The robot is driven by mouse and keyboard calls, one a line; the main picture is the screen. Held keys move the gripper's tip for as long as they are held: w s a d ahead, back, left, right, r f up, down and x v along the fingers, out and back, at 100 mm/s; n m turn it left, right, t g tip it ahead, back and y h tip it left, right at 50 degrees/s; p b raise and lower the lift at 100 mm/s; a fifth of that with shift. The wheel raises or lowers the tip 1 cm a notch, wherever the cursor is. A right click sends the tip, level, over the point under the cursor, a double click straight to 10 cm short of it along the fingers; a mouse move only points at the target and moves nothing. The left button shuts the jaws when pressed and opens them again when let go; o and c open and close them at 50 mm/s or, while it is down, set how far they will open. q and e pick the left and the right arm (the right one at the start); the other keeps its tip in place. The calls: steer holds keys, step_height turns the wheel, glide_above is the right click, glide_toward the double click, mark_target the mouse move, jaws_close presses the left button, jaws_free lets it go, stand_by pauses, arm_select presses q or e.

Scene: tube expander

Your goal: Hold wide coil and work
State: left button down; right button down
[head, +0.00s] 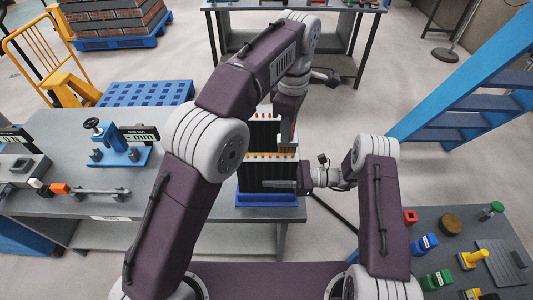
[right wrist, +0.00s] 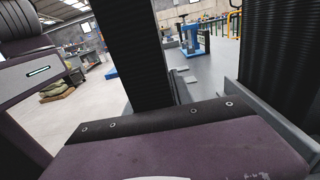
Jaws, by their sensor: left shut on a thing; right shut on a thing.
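A black finned coil (head: 262,170) stands upright in a blue stand (head: 266,199), with a row of orange tube ends along its top. Another black finned panel (head: 264,133) stands behind it. My left gripper (head: 287,134) points down at the coil's upper right, shut on a grey piece that looks like a tool; its form is mostly hidden. My right gripper (head: 282,184) comes in from the right, a grey finger lying across the coil's front; it looks shut on the coil. In the right wrist view, black finned columns (right wrist: 135,50) rise beyond my purple gripper body; the grip itself is hidden.
A grey workbench (head: 60,140) at left carries a blue fixture (head: 122,156) and small tools. A side table (head: 440,215) at lower right holds coloured parts. Blue stairs (head: 470,85) stand at right; a yellow pallet jack (head: 60,75) is at upper left.

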steer(key=shift+c, duration=1.1)
jaws_free()
steer(key=shift+o, duration=1.1)
